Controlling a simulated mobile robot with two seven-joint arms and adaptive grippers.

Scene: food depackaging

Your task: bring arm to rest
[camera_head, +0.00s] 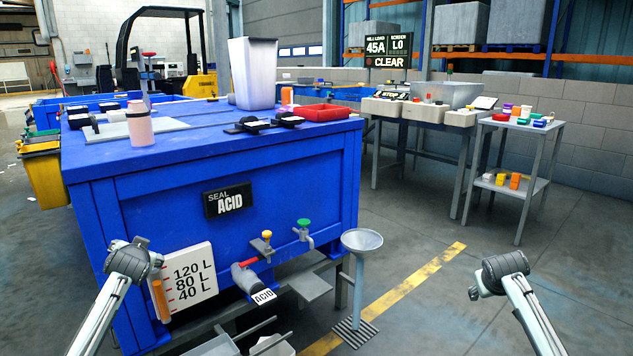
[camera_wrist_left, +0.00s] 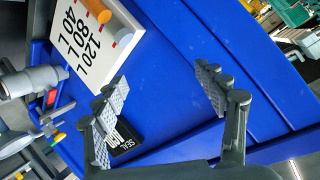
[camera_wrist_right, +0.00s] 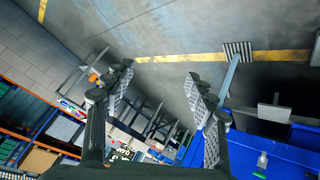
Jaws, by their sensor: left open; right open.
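My left arm comes in at the lower left of the head view, in front of the blue tank (camera_head: 270,185); its wrist hides most of the gripper. In the left wrist view my left gripper (camera_wrist_left: 160,108) is open and empty, its fingers spread in front of the blue tank wall. My right arm comes in at the lower right of the head view, over the bare floor. In the right wrist view my right gripper (camera_wrist_right: 160,88) is open and empty, with floor between its fingers.
The tank carries an ACID label (camera_head: 229,201), a level gauge (camera_head: 184,281) and valves (camera_head: 304,230). A pedestal basin (camera_head: 362,241) stands between the arms. A grey shelf cart (camera_head: 516,184) with small coloured items stands at right. The floor around the right arm is clear.

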